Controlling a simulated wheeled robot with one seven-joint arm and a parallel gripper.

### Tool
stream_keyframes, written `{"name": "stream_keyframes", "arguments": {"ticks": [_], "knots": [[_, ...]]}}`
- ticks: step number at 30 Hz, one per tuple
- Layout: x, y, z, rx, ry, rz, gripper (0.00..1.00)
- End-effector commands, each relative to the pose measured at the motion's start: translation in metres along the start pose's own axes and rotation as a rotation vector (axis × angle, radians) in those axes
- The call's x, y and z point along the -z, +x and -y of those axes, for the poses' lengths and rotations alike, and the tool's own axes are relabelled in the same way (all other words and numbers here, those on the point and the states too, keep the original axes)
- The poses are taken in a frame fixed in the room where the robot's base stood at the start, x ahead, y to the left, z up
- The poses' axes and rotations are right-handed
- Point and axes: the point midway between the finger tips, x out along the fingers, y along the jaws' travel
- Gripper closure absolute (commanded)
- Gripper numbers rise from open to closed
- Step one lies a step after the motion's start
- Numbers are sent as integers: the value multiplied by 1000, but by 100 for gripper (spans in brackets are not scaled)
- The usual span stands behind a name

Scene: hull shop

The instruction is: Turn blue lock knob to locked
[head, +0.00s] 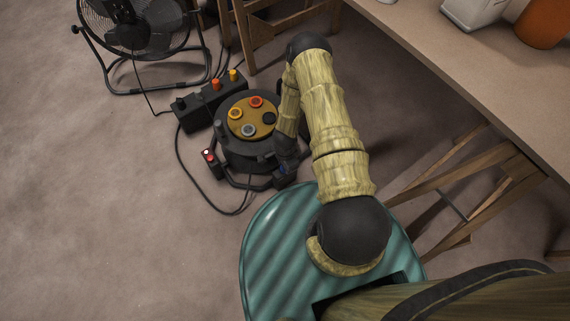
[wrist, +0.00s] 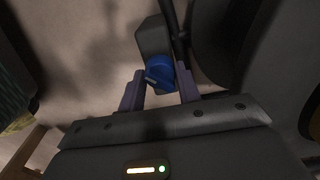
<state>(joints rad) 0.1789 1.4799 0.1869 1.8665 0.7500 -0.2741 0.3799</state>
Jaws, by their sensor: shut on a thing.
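The blue lock knob (wrist: 160,74) shows in the wrist view, on a dark block at the side of a round dark machine. My gripper (wrist: 161,88) is shut on the blue knob, with one finger on each side of it. A raised bar crosses the knob's face at a slant. I cannot read any locked mark. In the head view my arm hides most of the knob, and my gripper (head: 286,166) is down at the right side of the round machine (head: 235,150).
The machine's brown top (head: 254,129) carries several coloured round fittings. A black box (head: 205,104) with orange and yellow knobs stands behind it, and a small box with a red button (head: 209,154) at its left. A fan (head: 135,30), cables and a wooden trestle table (head: 450,60) surround it. Floor at left is clear.

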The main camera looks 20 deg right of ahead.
Motion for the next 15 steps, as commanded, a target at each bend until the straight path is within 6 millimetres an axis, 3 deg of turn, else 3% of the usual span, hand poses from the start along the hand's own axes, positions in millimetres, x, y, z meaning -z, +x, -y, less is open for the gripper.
{"name": "stream_keyframes", "arguments": {"ticks": [4, 5, 8, 15], "knots": [[0, 0, -3, -6, 2, 2, 89], [0, 0, -3, -6, 2, 2, 65], [0, 0, -2, -5, 1, 1, 45], [0, 0, -1, -2, 0, 0, 45]]}}
